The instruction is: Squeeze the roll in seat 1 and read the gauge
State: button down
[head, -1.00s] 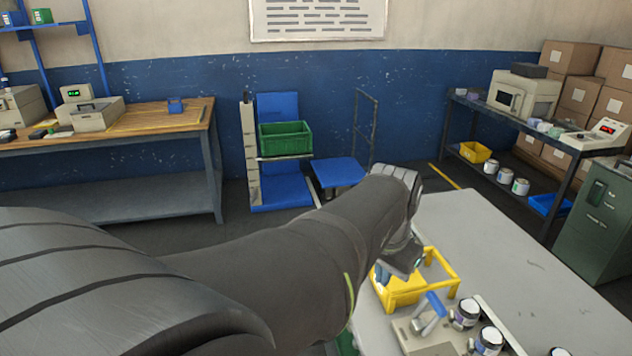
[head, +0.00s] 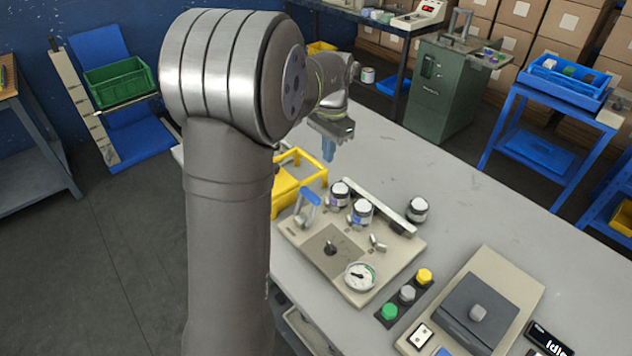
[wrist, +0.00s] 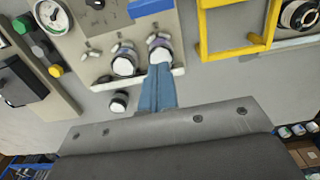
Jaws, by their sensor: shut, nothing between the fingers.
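A beige fixture (head: 318,243) on the grey bench carries a round white gauge (head: 360,276) with a green band; its reading is too small to tell. Two dark rolls with white tops, a left one (head: 339,193) and a right one (head: 362,211), stand at its back edge; I cannot tell which is in seat 1. A third roll (head: 418,209) stands behind the light rail. My gripper (head: 328,152) is shut and empty, its blue fingers pointing down above and behind the rolls. In the wrist view its fingertips (wrist: 160,72) overlap one roll's lower edge (wrist: 159,45); contact is not visible.
A yellow frame (head: 300,158) stands close left of the rolls. Green, grey and yellow buttons (head: 407,293) and a beige scale-like device (head: 478,312) lie to the right. The bench's back right is clear.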

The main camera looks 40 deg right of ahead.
jog(key=shift+d+f, duration=0.3)
jog(key=shift+d, duration=0.25)
jog(key=f, duration=0.9)
jog(key=shift+a+f, duration=0.3)
jog(key=shift+f, duration=0.1)
jog(key=shift+a+r, duration=0.35)
jog(key=shift+a, duration=0.6)
jog(key=shift+a+r, duration=0.3)
jog(key=shift+a, duration=0.6)
jog(key=shift+a, duration=0.1)
jog(key=shift+a+r+h, duration=0.15)
jog(key=shift+a+h, duration=0.1)
jog(key=shift+h, duration=0.05)
